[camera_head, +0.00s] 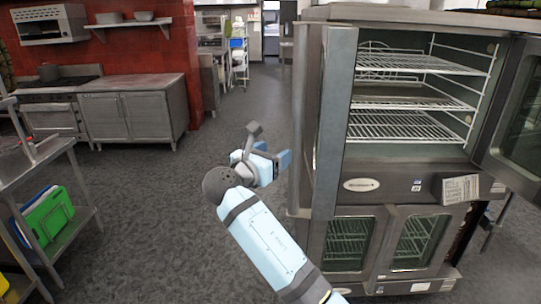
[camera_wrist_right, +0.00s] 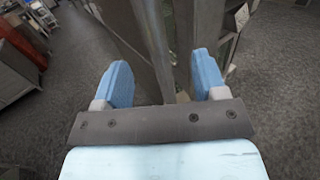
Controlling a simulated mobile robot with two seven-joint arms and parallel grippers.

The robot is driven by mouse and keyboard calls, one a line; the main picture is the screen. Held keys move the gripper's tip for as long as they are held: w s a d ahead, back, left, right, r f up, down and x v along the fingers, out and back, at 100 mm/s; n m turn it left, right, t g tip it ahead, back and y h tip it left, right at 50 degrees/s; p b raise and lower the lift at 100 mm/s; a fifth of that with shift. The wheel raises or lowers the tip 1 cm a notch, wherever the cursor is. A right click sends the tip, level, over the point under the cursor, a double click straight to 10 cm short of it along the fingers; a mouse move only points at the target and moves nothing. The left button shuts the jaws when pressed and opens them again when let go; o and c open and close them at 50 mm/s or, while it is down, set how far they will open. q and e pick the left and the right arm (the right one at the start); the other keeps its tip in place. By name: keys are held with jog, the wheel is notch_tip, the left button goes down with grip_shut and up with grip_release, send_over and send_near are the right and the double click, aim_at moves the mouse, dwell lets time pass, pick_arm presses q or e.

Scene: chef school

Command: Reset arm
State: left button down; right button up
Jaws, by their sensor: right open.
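My right arm reaches in from the bottom of the head view. Its gripper (camera_head: 272,160) is beside the left edge of the open oven door and holds nothing. In the wrist view the two blue fingers of the right gripper (camera_wrist_right: 160,85) stand wide apart, with the metal oven door edge (camera_wrist_right: 155,45) seen beyond and between them. I cannot tell whether they touch it. My left gripper is not in view.
The double oven (camera_head: 410,185) stands on the right with its upper doors open and wire racks (camera_head: 395,125) inside. A metal table (camera_head: 30,160) with a green board (camera_head: 48,220) is at left. Open grey floor (camera_head: 150,200) lies between, below steel cabinets (camera_head: 135,112).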

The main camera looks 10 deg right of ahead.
jog(key=shift+d, duration=0.1)
jog(key=s+d+f+m+g+y, duration=0.2)
jog(key=s+d+f+m, duration=0.3)
jog(key=f, duration=0.4)
jog(key=s+d+f+m+g+y, duration=0.2)
jog(key=s+d+f+m+y, duration=0.1)
jog(key=s+f, duration=0.45)
jog(key=s+d+f+m+g+y, duration=0.2)
jog(key=s+d+f+m, duration=0.35)
jog(key=f, duration=0.45)
jog(key=s+d+f+m+g+y, duration=0.1)
jog(key=s+d+m+g+y, duration=0.15)
jog(key=s+m, duration=0.7)
jog(key=s+d+f+m+g+y, duration=0.1)
jog(key=s+d+f+m+y, duration=0.15)
jog(key=s, duration=1.45)
jog(key=w+a+f+t+y, duration=0.1)
jog(key=w+a+f+t, duration=0.2)
jog(key=f, duration=0.4)
jog(key=w+a+f+t+y, duration=0.2)
jog(key=w+a+f+t, duration=0.1)
jog(key=f, duration=0.4)
jog(key=shift+w+t, duration=0.25)
jog(key=shift+t, duration=0.3)
